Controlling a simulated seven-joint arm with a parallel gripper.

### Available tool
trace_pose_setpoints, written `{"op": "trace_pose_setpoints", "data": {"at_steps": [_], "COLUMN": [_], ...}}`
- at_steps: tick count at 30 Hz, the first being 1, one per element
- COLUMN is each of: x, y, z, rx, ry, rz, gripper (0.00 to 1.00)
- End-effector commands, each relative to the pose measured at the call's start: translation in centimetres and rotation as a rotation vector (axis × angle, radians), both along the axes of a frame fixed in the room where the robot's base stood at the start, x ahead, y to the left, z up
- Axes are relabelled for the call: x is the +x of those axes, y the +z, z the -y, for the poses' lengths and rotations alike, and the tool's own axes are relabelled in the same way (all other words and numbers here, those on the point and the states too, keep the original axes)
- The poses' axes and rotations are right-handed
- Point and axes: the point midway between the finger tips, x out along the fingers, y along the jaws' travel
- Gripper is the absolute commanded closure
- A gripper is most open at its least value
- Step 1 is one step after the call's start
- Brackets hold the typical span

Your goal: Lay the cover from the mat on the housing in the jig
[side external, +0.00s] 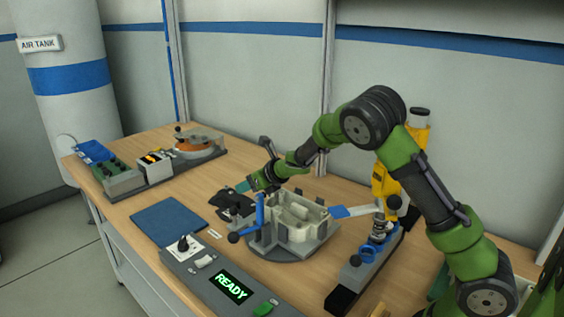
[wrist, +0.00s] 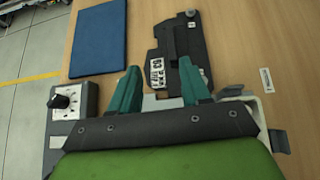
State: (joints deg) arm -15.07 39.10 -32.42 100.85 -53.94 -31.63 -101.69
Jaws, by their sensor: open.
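The blue mat (side external: 168,222) lies bare left of the jig; the wrist view also shows it empty (wrist: 99,40). The pale, open-topped housing (side external: 298,214) sits in the grey jig (side external: 291,249), with its interior showing. I cannot pick out a cover for certain. A flat black piece (wrist: 182,48) with white marked patches lies between mat and jig; it also shows in the side view (side external: 234,205). I cannot tell whether it is the cover. My gripper (wrist: 159,65) is open, its teal fingers over the near end of this piece. In the side view my gripper (side external: 244,187) is left of the housing.
A blue-handled clamp (side external: 259,212) stands at the jig's left edge. A blue-and-black press-like device (side external: 368,255) stands right of it. A control box (side external: 221,278) reading READY is in front. Other devices (side external: 190,146) stand at the far left. Bare wood lies behind the mat.

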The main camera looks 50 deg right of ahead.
Motion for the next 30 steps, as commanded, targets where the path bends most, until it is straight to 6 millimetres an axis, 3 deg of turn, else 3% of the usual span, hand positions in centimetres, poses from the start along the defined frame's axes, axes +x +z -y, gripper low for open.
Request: {"op": "trace_pose_setpoints", "data": {"at_steps": [6, 14, 20, 30], "x": [-0.4, -0.9, 0.8, 5.9], "y": [2.2, 2.6, 0.7, -4.4], "z": [-0.5, 0.6, 0.7, 0.7], "rx": [-0.062, -0.073, -0.053, -0.052], "ry": [0.048, -0.016, -0.038, -0.036], "rz": [-0.080, -0.152, -0.157, -0.156], "gripper": [0.53, 0.53, 0.53, 0.53]}}
